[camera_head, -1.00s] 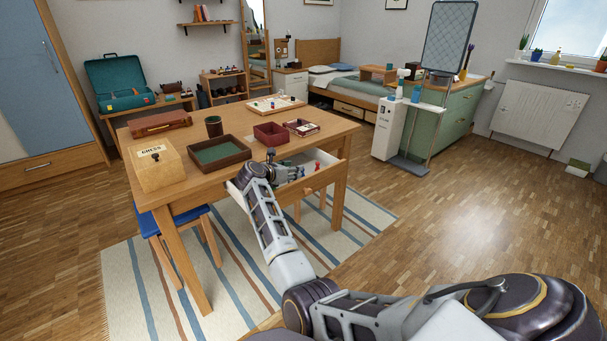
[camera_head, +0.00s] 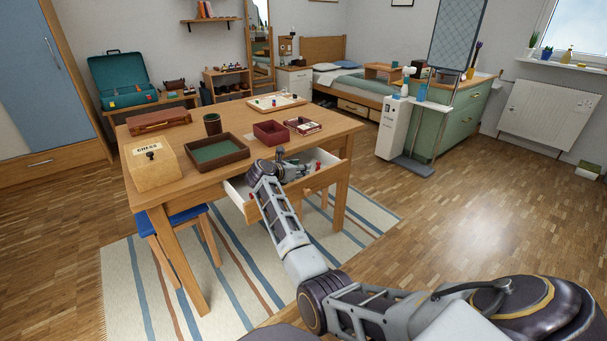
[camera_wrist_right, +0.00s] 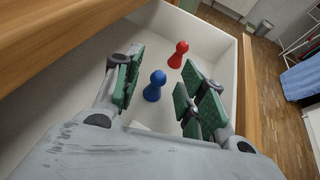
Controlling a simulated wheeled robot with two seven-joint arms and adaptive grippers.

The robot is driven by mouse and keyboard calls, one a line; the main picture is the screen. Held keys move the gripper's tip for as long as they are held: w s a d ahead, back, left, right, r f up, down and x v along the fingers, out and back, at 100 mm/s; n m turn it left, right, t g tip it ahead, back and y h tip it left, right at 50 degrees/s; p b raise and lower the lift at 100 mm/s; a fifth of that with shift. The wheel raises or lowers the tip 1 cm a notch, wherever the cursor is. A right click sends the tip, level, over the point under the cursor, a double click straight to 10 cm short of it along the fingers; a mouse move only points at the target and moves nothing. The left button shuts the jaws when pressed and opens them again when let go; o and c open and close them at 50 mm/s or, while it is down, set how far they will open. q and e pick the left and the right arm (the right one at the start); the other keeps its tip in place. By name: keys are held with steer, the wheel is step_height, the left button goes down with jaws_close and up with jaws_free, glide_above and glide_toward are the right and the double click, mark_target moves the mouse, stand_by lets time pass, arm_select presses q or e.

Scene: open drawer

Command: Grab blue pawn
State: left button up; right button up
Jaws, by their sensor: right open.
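The blue pawn (camera_wrist_right: 155,86) stands upright on the white floor of the open drawer (camera_wrist_right: 218,52) in the right wrist view. My right gripper (camera_wrist_right: 162,92) is open, with its green-padded fingers to the left and right of the pawn; whether either touches it I cannot tell. A red pawn (camera_wrist_right: 178,54) stands farther along the drawer, beyond the fingers. In the head view my right gripper (camera_head: 297,172) is over the drawer (camera_head: 251,207) and hides the blue pawn. My left gripper is not in view.
The wooden table (camera_head: 222,177) stands above the drawer, its edge close to my wrist. On it are a green-lined tray (camera_head: 217,168), a dark red box (camera_head: 270,140), a chess box (camera_head: 154,172) and a cup (camera_head: 212,124). The drawer walls bound the room around the fingers.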

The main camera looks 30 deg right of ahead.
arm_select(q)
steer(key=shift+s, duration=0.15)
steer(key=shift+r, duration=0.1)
arm_select(e)
steer(key=shift+c, duration=1)
steer(key=c, duration=0.6)
steer(key=shift+o, duration=0.2)
steer(key=shift+r, duration=0.2)
steer(key=shift+r+p, duration=0.3)
steer(key=shift+r, duration=0.3)
arm_select(q)
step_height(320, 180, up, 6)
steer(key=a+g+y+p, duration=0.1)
steer(key=p, duration=0.1)
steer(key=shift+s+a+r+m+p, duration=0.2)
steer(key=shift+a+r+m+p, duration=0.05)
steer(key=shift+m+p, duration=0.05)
arm_select(e)
step_height(320, 180, up, 8)
steer(key=shift+r, duration=0.25)
